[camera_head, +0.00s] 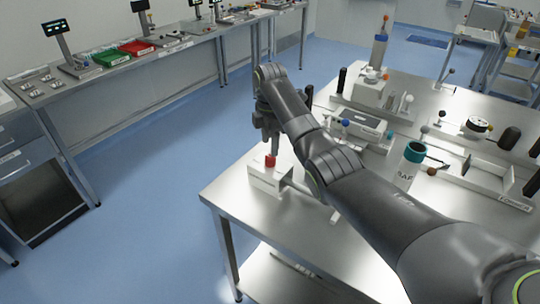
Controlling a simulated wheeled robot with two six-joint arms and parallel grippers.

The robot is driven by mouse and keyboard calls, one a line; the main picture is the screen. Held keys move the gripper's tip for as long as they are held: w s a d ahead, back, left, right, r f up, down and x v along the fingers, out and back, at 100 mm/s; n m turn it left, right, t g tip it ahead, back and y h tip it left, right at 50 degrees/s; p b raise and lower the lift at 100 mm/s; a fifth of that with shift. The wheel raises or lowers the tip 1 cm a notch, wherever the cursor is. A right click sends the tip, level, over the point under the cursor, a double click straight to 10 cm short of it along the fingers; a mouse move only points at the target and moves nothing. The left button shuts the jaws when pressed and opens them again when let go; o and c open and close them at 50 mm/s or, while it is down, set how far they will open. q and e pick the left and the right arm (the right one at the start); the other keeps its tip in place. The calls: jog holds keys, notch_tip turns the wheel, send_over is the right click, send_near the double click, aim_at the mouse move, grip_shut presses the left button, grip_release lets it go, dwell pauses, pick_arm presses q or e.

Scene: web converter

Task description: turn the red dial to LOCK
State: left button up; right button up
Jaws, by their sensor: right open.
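The red dial (270,161) is small and sits on a white block (262,177) near the left corner of the steel table. My right arm reaches in from the lower right. Its gripper (272,145) points down, with its fingertips just above or around the dial. I cannot tell whether the fingers touch it. The gripper is open. The dial's markings, including LOCK, are too small to read, and my arm hides part of the fixture behind the block. My left gripper is not in view.
The steel table (240,197) also bears a teal-topped cylinder (411,165), a round gauge (478,125), a bottle (379,50) and several fixtures to the right of and behind my arm. A long bench (110,98) with red and green trays runs along the wall. Blue floor lies between.

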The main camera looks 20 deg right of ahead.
aim_at(270, 157)
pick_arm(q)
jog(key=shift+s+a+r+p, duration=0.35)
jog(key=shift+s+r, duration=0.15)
pick_arm(e)
notch_tip(270, 157, down, 6)
jog(key=shift+r, duration=0.15)
jog(key=c, duration=1)
jog(key=shift+o, duration=0.2)
